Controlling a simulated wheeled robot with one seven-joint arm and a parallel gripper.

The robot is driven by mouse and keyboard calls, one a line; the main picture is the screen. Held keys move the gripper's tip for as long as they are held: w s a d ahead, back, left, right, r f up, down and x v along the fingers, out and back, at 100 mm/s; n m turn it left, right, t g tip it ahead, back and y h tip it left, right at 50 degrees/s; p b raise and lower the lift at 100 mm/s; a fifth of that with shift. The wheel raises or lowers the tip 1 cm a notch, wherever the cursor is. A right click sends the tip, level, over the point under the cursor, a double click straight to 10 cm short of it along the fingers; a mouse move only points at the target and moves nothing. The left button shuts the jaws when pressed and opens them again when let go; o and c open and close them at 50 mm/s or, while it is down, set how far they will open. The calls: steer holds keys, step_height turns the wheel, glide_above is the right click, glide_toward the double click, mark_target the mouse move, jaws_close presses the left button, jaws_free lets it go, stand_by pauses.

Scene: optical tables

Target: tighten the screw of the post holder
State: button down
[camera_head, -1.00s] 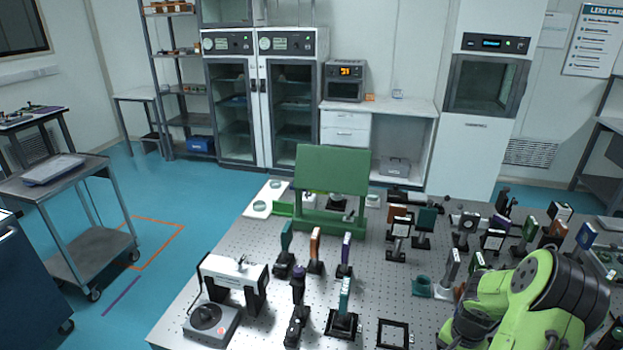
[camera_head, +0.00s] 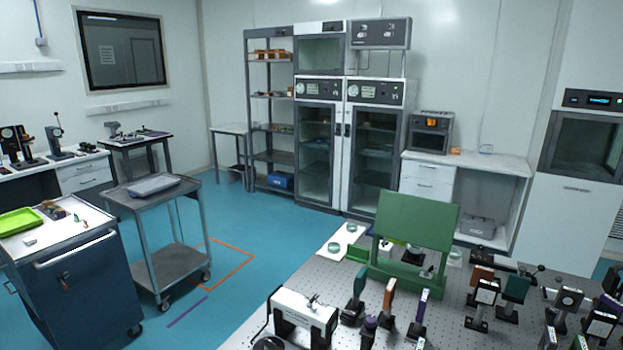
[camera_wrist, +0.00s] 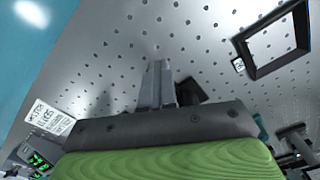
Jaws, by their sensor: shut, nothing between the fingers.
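My gripper (camera_wrist: 156,84) shows in the wrist view with its grey fingers together and empty, over the perforated table top. I cannot tell which post holder is the task's, and no screw can be made out. At the right edge of the wrist view, dark mount parts (camera_wrist: 295,138) show only in part.
A black square frame (camera_wrist: 245,50) lies on the table right of my fingers. A device with green digits (camera_wrist: 40,160) is at lower left.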

steer(key=shift+s+f+b, duration=0.45)
steer(key=shift+s+f, duration=0.15)
steer(key=shift+s, duration=0.3)
steer(key=shift+s+d, duration=0.25)
steer(key=shift+s+d+b, duration=0.1)
steer(key=shift+b, duration=0.2)
steer(key=shift+a, duration=0.25)
step_height(320, 180, up, 6)
steer(key=p, duration=0.4)
steer(key=shift+d, duration=0.3)
steer(key=shift+w+r, duration=0.1)
steer(key=shift+w, duration=0.1)
